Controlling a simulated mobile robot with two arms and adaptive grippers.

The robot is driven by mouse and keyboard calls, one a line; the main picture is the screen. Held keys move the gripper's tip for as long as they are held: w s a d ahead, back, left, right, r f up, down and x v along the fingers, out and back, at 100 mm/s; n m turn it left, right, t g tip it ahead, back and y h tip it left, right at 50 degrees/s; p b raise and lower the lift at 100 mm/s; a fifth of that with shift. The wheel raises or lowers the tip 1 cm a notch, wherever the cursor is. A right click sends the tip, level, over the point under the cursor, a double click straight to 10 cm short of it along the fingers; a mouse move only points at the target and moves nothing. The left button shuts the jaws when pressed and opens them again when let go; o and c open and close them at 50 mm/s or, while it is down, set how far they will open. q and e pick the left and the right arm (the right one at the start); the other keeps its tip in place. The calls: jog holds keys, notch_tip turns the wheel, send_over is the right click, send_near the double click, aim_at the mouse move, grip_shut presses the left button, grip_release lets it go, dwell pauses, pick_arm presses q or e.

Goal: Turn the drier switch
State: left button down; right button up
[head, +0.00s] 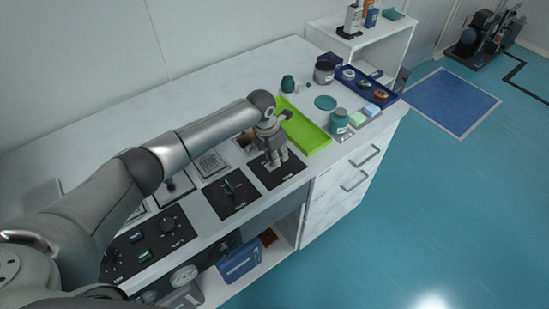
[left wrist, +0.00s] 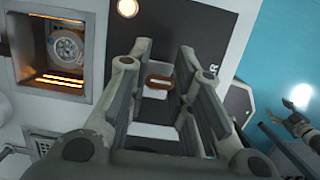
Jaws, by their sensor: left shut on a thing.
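The drier switch sits on a black panel (head: 289,179) at the front edge of the worktop, near the green tray. My left gripper (head: 276,160) is over this panel in the head view, fingers pointing down, shut on the switch. The fingers hide most of the switch there. In the left wrist view the black panel (left wrist: 205,22) shows behind my left gripper (left wrist: 166,85), with a letter R at its edge. A small part of the switch (left wrist: 158,82), with a brown-orange rim, shows between the fingers. My right gripper (left wrist: 299,118) shows small at the right, its jaws unclear.
A bright green tray (head: 303,128) is close behind the gripper. A lit orange opening (left wrist: 62,45) shows beside the panel in the wrist view. Jars and a blue tray (head: 385,100) stand farther right.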

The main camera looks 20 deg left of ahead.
pick_arm(q)
jog(key=shift+w+f+g+y+b, duration=0.1)
jog(key=shift+g+y+b, duration=0.2)
jog(key=shift+b, duration=0.25)
jog(key=shift+d, duration=0.1)
jog(key=c, duration=1.3)
grip_release()
jog(key=r, duration=0.8)
jog(key=s+r, duration=0.1)
jog(key=r, duration=0.3)
jog(key=shift+a, duration=0.4)
